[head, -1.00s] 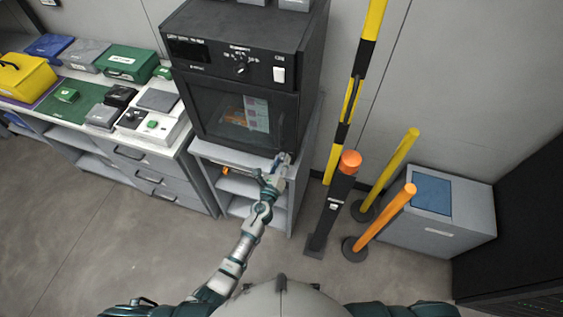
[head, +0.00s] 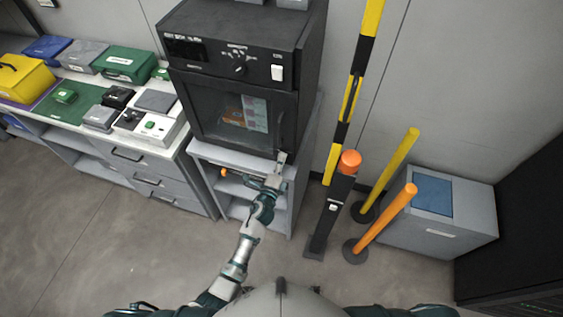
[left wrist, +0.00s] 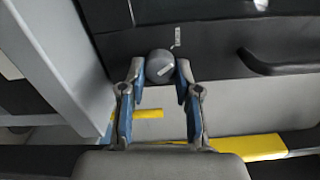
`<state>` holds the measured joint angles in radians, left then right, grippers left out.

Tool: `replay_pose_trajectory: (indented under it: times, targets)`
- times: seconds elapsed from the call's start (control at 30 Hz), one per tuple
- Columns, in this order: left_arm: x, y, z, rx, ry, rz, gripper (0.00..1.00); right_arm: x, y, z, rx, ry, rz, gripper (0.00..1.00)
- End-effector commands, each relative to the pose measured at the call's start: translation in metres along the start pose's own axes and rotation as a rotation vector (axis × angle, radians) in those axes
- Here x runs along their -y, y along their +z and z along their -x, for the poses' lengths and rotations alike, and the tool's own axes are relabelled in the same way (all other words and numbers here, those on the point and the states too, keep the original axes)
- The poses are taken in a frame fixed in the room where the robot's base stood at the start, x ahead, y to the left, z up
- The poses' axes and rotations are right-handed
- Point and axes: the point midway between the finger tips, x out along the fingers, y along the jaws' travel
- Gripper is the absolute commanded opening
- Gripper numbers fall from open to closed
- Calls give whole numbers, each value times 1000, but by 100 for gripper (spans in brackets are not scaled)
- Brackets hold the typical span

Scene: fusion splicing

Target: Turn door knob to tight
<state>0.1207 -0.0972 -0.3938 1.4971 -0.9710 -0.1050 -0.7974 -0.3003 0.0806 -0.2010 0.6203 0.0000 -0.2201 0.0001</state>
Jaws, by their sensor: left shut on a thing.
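A black oven-like cabinet (head: 235,75) stands on a grey shelf unit, its glass door (head: 215,115) closed. The round grey door knob (left wrist: 160,64) shows in the left wrist view, with a slanted pale line on its face. A small pale mark (left wrist: 177,37) sits on the dark door just above it. My left gripper (head: 280,162) is at the door's lower right corner in the head view. In the left wrist view, the gripper's fingers (left wrist: 160,75) are shut on the knob, one on each side. The head view hides the knob behind the gripper. My right gripper is not in view.
A black door handle (left wrist: 290,66) lies right of the knob. A black post with an orange top (head: 333,205) and yellow and orange poles stand to the right. The floor in front is clear.

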Motion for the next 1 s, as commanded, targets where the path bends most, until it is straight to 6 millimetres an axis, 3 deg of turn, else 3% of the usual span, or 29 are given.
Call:
replay_pose_trajectory:
  times: [0.3, 0.87, 0.9, 1.0]
  targets:
    - [-3, 2, 1, 5, 7, 134, 0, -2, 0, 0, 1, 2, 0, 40]
    - [-5, 3, 1, 6, 10, 165, 0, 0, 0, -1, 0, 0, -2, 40]
    - [-5, 3, 1, 6, 10, 165, 35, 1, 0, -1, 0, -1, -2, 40]
    - [-4, 3, 1, 5, 9, 165, 57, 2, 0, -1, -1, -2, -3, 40]
